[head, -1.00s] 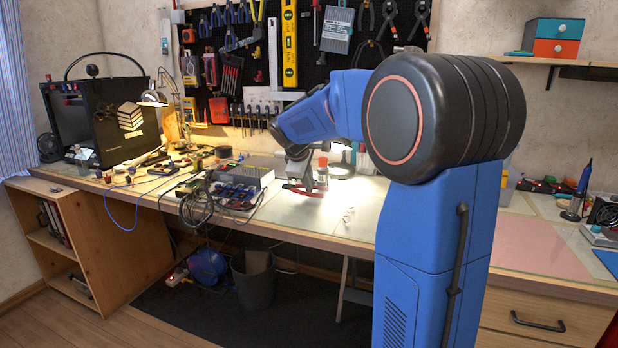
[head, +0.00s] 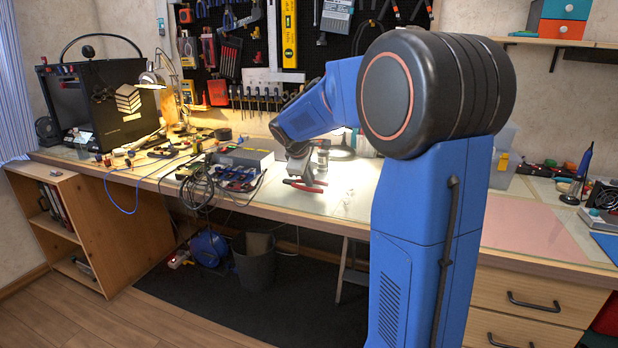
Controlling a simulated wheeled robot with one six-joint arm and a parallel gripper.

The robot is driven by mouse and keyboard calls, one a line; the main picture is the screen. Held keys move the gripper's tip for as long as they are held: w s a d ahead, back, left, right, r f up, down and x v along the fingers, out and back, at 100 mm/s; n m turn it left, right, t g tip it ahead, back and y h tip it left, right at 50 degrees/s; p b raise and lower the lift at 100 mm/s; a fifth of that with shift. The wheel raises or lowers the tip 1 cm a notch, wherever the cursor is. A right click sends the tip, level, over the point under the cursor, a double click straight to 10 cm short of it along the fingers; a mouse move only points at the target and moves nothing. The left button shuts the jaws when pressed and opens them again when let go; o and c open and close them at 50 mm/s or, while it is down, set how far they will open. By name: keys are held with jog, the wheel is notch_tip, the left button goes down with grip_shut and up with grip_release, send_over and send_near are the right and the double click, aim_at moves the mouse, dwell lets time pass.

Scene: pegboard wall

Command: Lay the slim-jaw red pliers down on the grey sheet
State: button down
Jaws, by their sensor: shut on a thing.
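My gripper (head: 300,170) is small in the head view, at the end of my blue arm over the middle of the bench. It is shut on the red pliers (head: 308,186). Their red handles show below the gripper; their jaws are too small or hidden to make out. A pale greyish sheet (head: 282,196) covers the bench top under and around them. I cannot tell its full outline or whether the pliers touch it.
A small bottle (head: 323,154) stands just behind the pliers. A grey box (head: 247,157) and coiled black cables (head: 197,187) lie to the left. A pink sheet (head: 535,230) is farther right, past my arm.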

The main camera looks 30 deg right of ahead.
jog(key=shift+f, duration=0.45)
dwell(0.5)
jog(key=c, duration=1.7)
grip_release()
jog(key=shift+f, duration=0.1)
jog(key=v, duration=1.7)
jog(key=shift+r, duration=0.45)
jog(key=s+a+f+m+y, duration=0.1)
jog(key=s+a+f, duration=0.3)
jog(key=s, duration=0.7)
jog(key=s+a+f+m+y, duration=0.2)
jog(key=s+a+f+m, duration=0.2)
jog(key=s+f, duration=0.4)
jog(key=s+a+f+m+y, duration=0.2)
jog(key=s+f, duration=0.4)
jog(key=s, duration=0.8)
jog(key=shift+s+a+f+m+t, duration=0.15)
jog(key=shift+a+m, duration=0.1)
jog(key=shift+a, duration=0.35)
jog(key=shift+s+a+f+m+t, duration=0.15)
jog(key=shift+a+m, duration=0.1)
jog(key=shift+a, duration=0.4)
